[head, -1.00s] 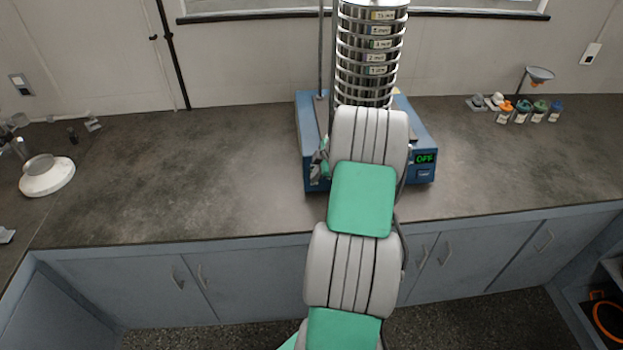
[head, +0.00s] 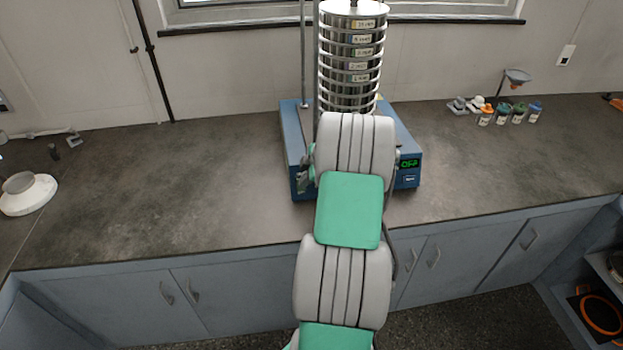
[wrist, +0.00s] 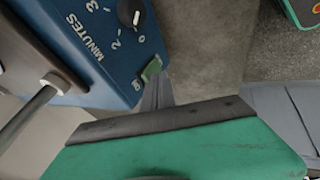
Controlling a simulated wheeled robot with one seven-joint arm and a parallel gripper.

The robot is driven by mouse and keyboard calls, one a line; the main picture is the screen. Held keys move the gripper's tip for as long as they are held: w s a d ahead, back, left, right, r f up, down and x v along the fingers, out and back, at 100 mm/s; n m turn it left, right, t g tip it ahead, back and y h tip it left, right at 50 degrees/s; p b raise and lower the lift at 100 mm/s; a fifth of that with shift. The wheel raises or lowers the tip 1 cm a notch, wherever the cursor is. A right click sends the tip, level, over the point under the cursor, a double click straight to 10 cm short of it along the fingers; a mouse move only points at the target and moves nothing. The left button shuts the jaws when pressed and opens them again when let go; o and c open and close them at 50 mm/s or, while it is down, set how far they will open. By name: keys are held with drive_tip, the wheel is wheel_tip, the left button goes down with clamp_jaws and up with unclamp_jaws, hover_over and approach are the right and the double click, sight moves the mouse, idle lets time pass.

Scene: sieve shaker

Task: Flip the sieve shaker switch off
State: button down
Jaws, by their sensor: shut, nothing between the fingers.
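The blue sieve shaker (head: 292,150) stands on the counter with a tall stack of metal sieves (head: 350,65) on it. Its green display (head: 409,163) reads OFF. My arm hides the middle of its front in the head view. In the wrist view, the shaker's front panel (wrist: 103,58) shows a dial (wrist: 135,14) marked MINUTES and a small green switch (wrist: 152,68) at the panel's edge. My gripper (wrist: 155,84) is shut and empty, its tips right at the switch; I cannot tell whether they touch it. My gripper is not clear in the head view.
A metal rod (head: 304,60) stands beside the sieve stack. Several small coloured jars (head: 502,115) and a funnel on a stand (head: 516,78) are at the back right. A white round device (head: 28,194) is at far left. The counter (head: 190,190) left of the shaker is clear.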

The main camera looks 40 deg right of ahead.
drive_tip(key=s+a+r+b, duration=0.2)
drive_tip(key=s+r, duration=0.6)
drive_tip(key=r, duration=0.1)
drive_tip(key=shift+s+a+r, duration=0.2)
drive_tip(key=shift+s+a, duration=0.05)
